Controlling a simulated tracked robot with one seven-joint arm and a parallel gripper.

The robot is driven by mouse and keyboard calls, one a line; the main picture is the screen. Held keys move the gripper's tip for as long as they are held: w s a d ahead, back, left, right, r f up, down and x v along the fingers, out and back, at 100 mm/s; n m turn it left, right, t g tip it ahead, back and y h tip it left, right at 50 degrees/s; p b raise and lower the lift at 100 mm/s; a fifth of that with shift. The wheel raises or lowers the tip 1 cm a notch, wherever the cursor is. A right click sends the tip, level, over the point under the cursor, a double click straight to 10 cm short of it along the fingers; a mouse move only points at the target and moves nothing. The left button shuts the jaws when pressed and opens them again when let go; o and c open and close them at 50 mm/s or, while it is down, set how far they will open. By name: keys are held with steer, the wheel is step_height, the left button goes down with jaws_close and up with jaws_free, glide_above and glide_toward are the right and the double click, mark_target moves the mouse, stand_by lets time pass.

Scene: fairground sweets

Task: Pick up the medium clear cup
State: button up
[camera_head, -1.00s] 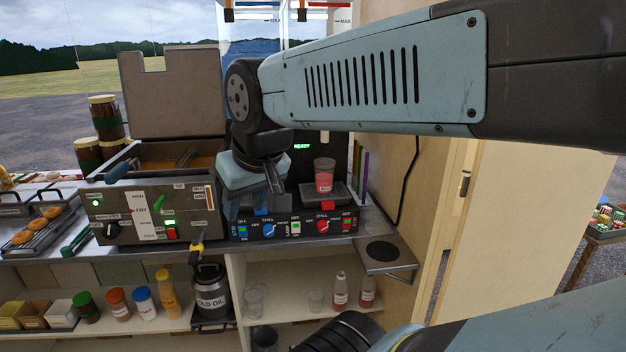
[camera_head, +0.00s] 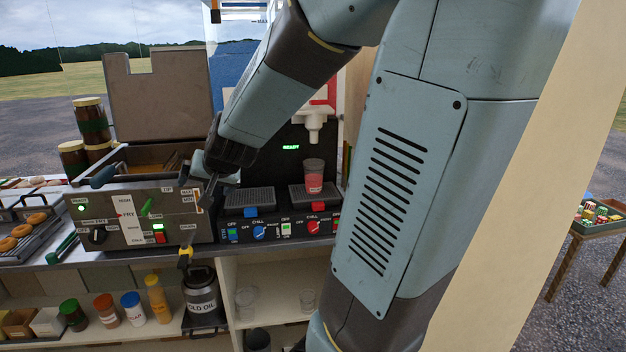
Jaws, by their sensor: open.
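Two clear cups stand on the shelf under the counter: a left clear cup (camera_head: 246,302) and a shorter-looking right clear cup (camera_head: 308,299). A clear cup with red drink (camera_head: 313,176) stands upright on the right drip tray of the slush machine. I cannot tell for sure which of these is the medium one. My gripper (camera_head: 207,192) is open and empty, above the counter at the right end of the fryer. It is left of the red-drink cup and above the shelf cups, touching none of them. My arm hides the right part of the shelf.
The slush machine (camera_head: 275,232) has an empty left drip tray (camera_head: 249,199). The fryer (camera_head: 125,215) stands close to my gripper. An old-oil can (camera_head: 201,291) and several bottles and jars sit on the lower shelf. A pale wall panel (camera_head: 535,180) stands at the right.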

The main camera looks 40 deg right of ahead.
steer(key=w+d+f+m+h, duration=0.3)
steer(key=w+d+f, duration=0.2)
steer(key=d, duration=0.1)
steer(key=m+g+h, duration=0.6)
steer(key=m+h, duration=0.1)
steer(key=h, duration=0.8)
glide_toward(308, 173)
steer(key=shift+n, duration=0.3)
steer(key=x, duration=0.3)
steer(key=f+x, duration=0.1)
steer(key=x, duration=0.2)
steer(key=shift+w+d+f, duration=0.1)
steer(key=shift+d+f, duration=0.1)
steer(key=shift+d, duration=0.05)
steer(key=shift+w+d+r, duration=0.15)
steer(key=shift+d+r, duration=0.05)
steer(key=shift+d, duration=0.55)
steer(key=shift+w+d+r, duration=0.15)
steer(key=shift+d+r, duration=0.05)
steer(key=shift+d, duration=0.5)
steer(key=shift+w+d+r, duration=0.15)
steer(key=shift+d+r, duration=0.05)
steer(key=shift+d, duration=0.55)
steer(key=shift+w+d, duration=0.15)
steer(key=shift+d, duration=0.25)
steer(key=shift+t, duration=0.3)
steer(key=shift+c, duration=0.2)
